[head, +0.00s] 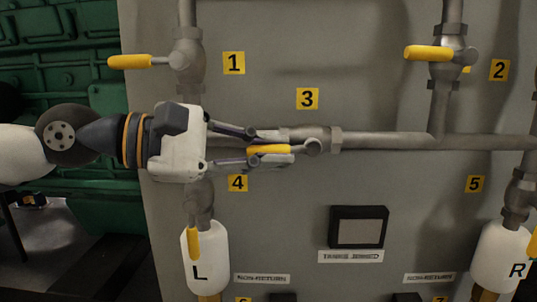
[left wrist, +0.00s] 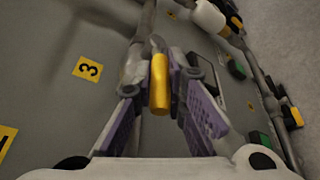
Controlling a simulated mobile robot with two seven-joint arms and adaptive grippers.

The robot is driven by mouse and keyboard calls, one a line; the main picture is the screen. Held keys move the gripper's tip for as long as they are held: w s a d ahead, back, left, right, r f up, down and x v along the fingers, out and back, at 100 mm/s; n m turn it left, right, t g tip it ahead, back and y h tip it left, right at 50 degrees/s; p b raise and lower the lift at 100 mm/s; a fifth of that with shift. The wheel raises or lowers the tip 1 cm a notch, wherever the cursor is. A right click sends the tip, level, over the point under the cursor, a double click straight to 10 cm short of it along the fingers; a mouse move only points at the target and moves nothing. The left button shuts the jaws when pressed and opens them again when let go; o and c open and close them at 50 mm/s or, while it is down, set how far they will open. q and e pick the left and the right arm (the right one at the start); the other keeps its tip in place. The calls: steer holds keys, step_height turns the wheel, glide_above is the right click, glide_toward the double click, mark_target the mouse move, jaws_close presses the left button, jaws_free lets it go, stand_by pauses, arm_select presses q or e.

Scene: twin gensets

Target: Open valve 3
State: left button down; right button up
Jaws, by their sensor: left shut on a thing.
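Valve 3 sits on the horizontal pipe below its yellow "3" label (head: 307,98). Its yellow lever (head: 268,150) points left from its pivot (head: 313,147), in line with the pipe. My left gripper (head: 278,148) reaches in from the left and is shut on the lever, one finger above it and one below in the head view. In the left wrist view the lever (left wrist: 159,85) lies between the two purple-padded fingers, and the "3" label (left wrist: 87,69) shows to the left. The fingers hide part of the pipe and valve body. My right gripper is not in view.
Valve 1's lever (head: 130,62) is above left, valve 2's lever (head: 428,53) above right. A dark-framed panel (head: 358,227) is below. A green engine (head: 60,60) stands at left.

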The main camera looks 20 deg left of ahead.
arm_select(q)
steer(key=c, duration=1.9)
jaws_free()
steer(key=shift+a, duration=0.1)
steer(key=v, duration=1.2)
